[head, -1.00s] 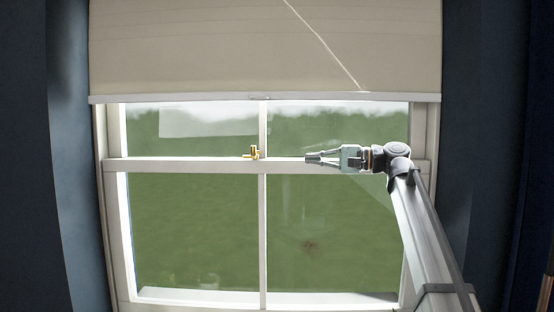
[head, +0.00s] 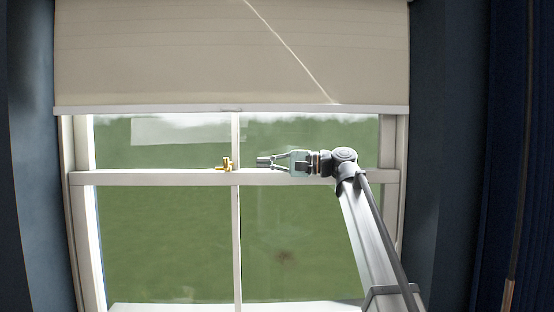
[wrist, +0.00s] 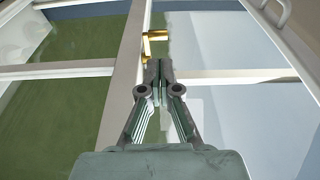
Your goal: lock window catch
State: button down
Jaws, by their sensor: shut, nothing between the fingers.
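A small brass window catch (head: 225,164) stands on the white meeting rail (head: 150,177) of the sash window, just left of the central glazing bar. It also shows in the wrist view (wrist: 150,46), just beyond my fingertips, with an upright part and an arm to the side. My gripper (head: 262,163) points left along the rail, to the right of the catch, with a gap between them in the head view. In the wrist view my gripper's fingers (wrist: 158,66) are together and hold nothing. Whether the fingertips touch the catch there cannot be told.
A beige blind (head: 200,55) with a pale bottom bar covers the upper window. Vertical and horizontal bars divide the glass (head: 160,235). Dark blue walls (head: 445,130) flank the window. The space above the rail left of the catch is clear.

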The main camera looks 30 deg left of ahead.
jog(key=p+x, duration=0.2)
jog(key=x, duration=0.6)
jog(key=shift+p, duration=0.4)
jog(key=shift+s+m+t, duration=0.1)
jog(key=shift+m+t, duration=0.2)
